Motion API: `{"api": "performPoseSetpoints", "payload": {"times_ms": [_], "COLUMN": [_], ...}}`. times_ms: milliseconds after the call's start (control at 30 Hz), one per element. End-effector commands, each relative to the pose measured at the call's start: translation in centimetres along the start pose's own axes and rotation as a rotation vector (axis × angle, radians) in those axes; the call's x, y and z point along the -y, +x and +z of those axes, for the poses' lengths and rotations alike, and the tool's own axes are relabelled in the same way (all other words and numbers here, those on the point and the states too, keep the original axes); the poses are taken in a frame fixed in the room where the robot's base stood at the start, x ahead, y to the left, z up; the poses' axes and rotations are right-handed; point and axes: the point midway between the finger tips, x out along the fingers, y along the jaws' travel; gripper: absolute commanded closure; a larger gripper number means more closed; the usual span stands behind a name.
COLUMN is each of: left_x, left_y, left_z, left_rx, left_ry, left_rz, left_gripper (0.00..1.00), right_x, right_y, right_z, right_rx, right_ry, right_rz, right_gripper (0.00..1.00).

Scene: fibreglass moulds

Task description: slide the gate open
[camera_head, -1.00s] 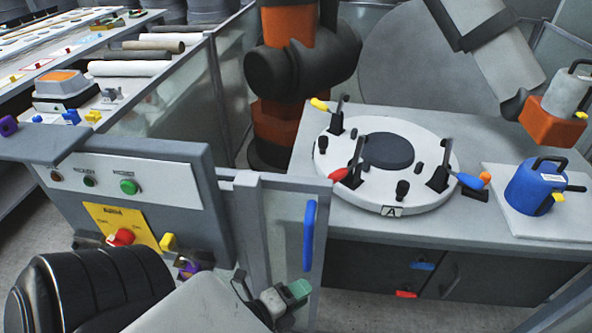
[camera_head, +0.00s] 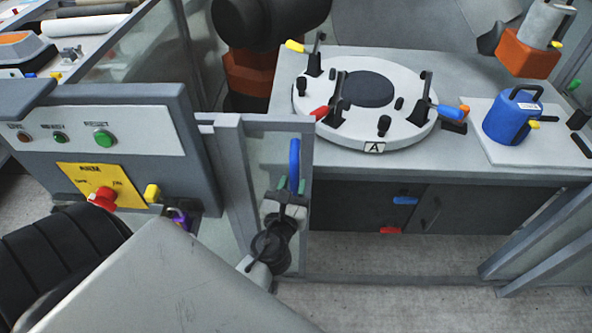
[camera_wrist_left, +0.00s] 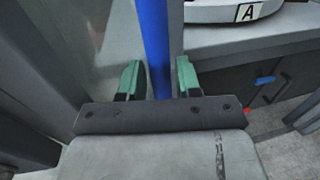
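The gate (camera_head: 308,150) is a grey-framed, see-through panel beside the control box, with an upright blue handle (camera_head: 294,160) on it. My left gripper (camera_head: 290,187) is at the lower part of this handle. In the left wrist view, the blue handle (camera_wrist_left: 154,45) stands upright between the two green-tipped fingers of my left gripper (camera_wrist_left: 160,78). The fingers are apart, with a gap on each side of the handle. My right gripper is not in view.
The control box (camera_head: 105,135) with buttons and a red knob stands left of the gate. Behind is a table (camera_head: 460,160) with a round white mould (camera_head: 365,125) and a blue container (camera_head: 512,118). A slanted grey frame (camera_head: 545,235) stands at the right, with open floor (camera_head: 420,258) between.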

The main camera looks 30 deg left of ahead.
Motion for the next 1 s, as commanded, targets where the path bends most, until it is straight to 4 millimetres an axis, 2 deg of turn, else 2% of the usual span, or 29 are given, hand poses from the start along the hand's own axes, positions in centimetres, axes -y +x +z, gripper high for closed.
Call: {"api": "performPoseSetpoints", "payload": {"times_ms": [33, 200, 567, 600, 800, 1000], "left_x": [0.0, 0.0, 0.0, 0.0, 0.0, -0.1], "left_y": [0.9, 2.9, 3.5, 3.5, 3.5, 3.5], "left_z": [0.3, 0.1, -0.1, -0.1, -0.1, -0.1], "left_rx": [0.002, 0.001, 0.000, -0.001, -0.001, -0.001], "left_ry": [0.001, -0.001, -0.002, -0.002, -0.002, -0.001], "left_rz": [0.001, -0.001, -0.001, -0.001, -0.001, -0.001], "left_gripper": [0.66, 0.66, 0.66, 0.68, 0.99, 1.00], "right_x": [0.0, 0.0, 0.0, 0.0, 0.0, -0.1], "right_y": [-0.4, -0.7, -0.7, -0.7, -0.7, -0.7], "right_z": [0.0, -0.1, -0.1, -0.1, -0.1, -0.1], "right_rx": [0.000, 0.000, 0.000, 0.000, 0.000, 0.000], "right_ry": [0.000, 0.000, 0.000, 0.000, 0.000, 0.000], "right_rz": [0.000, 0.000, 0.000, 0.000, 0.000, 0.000], "right_gripper": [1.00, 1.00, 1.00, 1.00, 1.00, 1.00]}}
